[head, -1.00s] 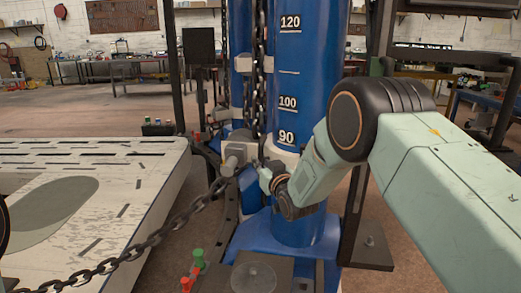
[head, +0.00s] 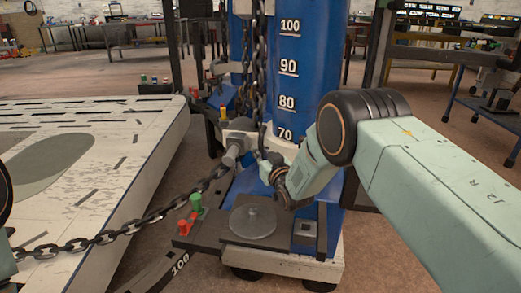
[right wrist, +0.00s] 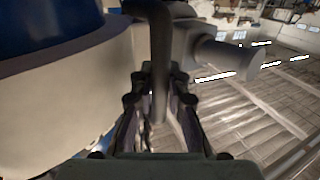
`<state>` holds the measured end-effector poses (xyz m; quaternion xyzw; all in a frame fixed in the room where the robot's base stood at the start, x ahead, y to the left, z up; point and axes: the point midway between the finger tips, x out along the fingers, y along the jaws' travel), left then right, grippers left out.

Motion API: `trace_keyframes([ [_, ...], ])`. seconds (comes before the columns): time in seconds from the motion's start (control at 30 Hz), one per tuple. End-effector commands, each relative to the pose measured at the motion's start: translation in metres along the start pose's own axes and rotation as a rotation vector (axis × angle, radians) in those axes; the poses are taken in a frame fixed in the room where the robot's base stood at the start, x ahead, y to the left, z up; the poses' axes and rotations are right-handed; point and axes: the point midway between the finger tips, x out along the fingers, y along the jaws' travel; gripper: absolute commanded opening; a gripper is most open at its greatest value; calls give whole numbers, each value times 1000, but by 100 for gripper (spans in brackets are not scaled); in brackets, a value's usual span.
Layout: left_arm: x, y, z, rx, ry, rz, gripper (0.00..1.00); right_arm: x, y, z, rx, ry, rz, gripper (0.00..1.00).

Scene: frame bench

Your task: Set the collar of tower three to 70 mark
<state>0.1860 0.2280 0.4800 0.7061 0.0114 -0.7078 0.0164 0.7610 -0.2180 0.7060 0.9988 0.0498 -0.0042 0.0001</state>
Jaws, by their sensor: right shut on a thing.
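The blue tower (head: 303,75) carries white marks, and 100, 90, 80 and 70 show in the head view. Its pale collar (head: 284,149) rings it with its upper edge right at or just under the 70 line. The collar also shows as a pale curved band in the right wrist view (right wrist: 70,100). My right gripper (head: 268,172) is at the collar's front. In the right wrist view its fingers (right wrist: 158,98) are shut on a dark bent handle (right wrist: 160,35) beside the collar. My wrist partly hides the collar's right side. My left gripper is out of view.
A dark chain (head: 130,228) runs from the lower left up toward the collar. A pale slotted platform (head: 120,165) fills the left. Red and green pegs (head: 195,205) and a round grey disc (head: 253,221) sit at the tower's base. Another chain (head: 257,70) hangs along the tower.

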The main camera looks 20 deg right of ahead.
Motion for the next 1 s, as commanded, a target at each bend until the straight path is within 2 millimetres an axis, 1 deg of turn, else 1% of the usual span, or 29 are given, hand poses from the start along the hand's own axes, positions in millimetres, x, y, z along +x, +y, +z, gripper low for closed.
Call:
trace_keyframes([
  [0.37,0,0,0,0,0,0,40,0,1,-1,1,6,1,0],
  [0.4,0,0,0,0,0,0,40,0,1,-1,0,6,1,18],
  [0.5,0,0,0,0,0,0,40,1,1,-2,0,7,1,25],
  [0.83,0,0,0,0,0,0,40,-1,1,-2,0,6,1,25],
  [1.0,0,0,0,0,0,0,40,-15,1,-1,0,4,1,25],
])
